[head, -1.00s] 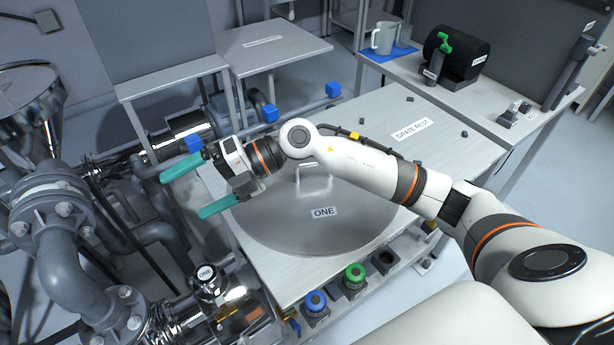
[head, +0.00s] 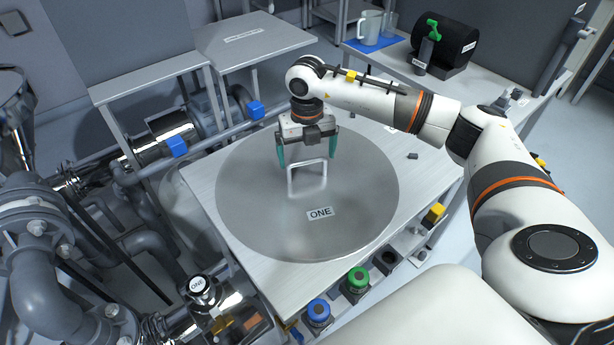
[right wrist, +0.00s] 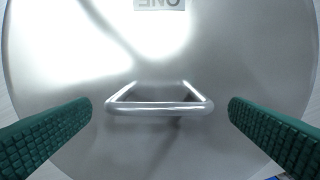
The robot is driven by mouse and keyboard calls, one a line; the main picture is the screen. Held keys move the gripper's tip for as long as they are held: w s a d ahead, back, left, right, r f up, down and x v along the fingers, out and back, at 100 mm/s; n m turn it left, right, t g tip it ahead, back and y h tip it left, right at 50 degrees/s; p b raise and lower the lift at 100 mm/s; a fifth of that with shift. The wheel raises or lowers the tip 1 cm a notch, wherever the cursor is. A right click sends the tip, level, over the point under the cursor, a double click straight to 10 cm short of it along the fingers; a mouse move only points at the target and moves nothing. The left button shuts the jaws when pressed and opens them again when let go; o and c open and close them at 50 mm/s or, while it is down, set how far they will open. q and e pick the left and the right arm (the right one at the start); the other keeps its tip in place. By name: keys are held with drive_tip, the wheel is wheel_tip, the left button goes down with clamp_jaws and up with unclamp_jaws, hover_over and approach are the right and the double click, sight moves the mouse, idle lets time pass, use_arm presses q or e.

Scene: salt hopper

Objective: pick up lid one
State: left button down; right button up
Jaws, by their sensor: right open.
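Lid one (head: 270,225) is a large round grey metal disc with an "ONE" label, lying flat on a pale bench top. Its handle (head: 307,178) is an upright light metal loop near the middle. My right gripper (head: 308,160) points down above the lid, its green fingers open to either side of the handle. In the right wrist view the handle (right wrist: 160,106) lies between the two spread fingers, apart from both. The "ONE" label (right wrist: 160,4) shows at that view's top edge. My left gripper is not in view.
Blue (head: 318,312) and green (head: 356,280) knobs sit along the bench's front edge. Pipes and a valve marked ONE (head: 199,285) stand at left. A side table (head: 262,42) is behind. A back bench holds a jug (head: 369,27) and a black drum (head: 452,45).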

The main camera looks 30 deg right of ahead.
sight(307, 178)
wheel_tip(307, 178, down, 6)
drive_tip(key=shift+w+d+r+p, duration=0.1)
drive_tip(key=shift+w+r+p, duration=0.1)
drive_tip(key=shift+p, duration=0.3)
drive_tip(key=shift+c, duration=0.3)
drive_tip(key=c, duration=1.2)
drive_tip(key=shift+r, duration=0.15)
drive_tip(key=shift+c, duration=0.3)
